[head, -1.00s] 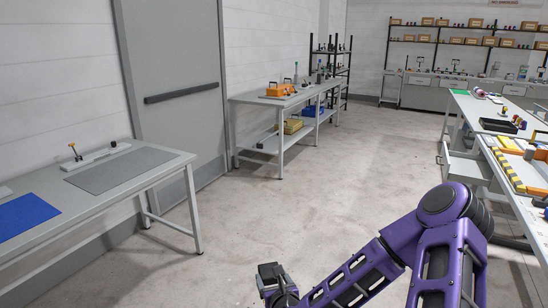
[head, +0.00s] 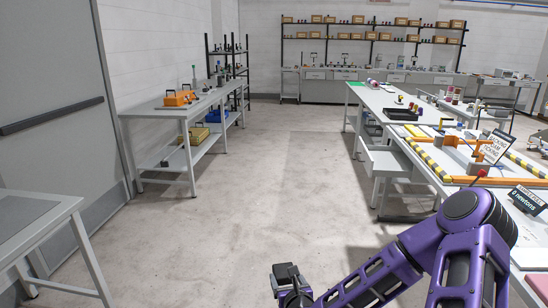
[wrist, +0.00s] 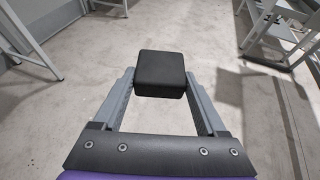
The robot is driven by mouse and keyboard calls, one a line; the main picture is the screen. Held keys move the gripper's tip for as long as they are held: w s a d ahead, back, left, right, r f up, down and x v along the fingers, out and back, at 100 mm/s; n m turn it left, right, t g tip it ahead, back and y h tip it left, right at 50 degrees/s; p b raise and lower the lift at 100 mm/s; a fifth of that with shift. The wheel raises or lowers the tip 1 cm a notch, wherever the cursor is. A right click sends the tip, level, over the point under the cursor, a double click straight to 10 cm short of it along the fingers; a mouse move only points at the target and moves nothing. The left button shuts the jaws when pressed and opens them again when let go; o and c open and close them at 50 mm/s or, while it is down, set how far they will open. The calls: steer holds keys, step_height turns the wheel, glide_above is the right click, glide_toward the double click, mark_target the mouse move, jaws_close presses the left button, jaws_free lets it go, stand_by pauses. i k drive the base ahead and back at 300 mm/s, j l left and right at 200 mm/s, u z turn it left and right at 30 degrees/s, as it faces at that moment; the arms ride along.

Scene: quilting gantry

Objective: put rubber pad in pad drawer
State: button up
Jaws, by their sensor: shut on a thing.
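My gripper (wrist: 161,92) is shut on the rubber pad (wrist: 161,68), a black block with rounded edges held between the two grey fingers. The pad is clear of everything else, above the bare floor. In the head view my gripper (head: 291,285) is low in the middle, with the dark pad at its end. An open, pale grey drawer (head: 389,161) sticks out from the left side of the long right-hand bench. Its inside is hard to make out, and no label shows on it.
The long bench (head: 372,96) runs along the right, carrying a black tray (head: 408,131) and an orange frame with striped edges (head: 480,155). A side table (head: 187,113) stands by the left wall, and a grey table corner (head: 35,225) is nearer. The floor between (head: 270,180) is clear.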

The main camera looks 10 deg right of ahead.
mark_target(381, 163)
steer(key=i+z, duration=0.25)
steer(key=i, duration=0.2)
steer(key=i+z, duration=0.25)
steer(key=i, duration=0.2)
steer(key=i+z, duration=0.1)
steer(key=i, duration=0.9)
steer(key=i+j+z, duration=0.15)
steer(key=i+z, duration=0.25)
steer(key=i, duration=0.55)
steer(key=i+z, duration=0.4)
steer(key=i, duration=0.15)
steer(key=i+j+z, duration=0.35)
steer(key=i, duration=0.15)
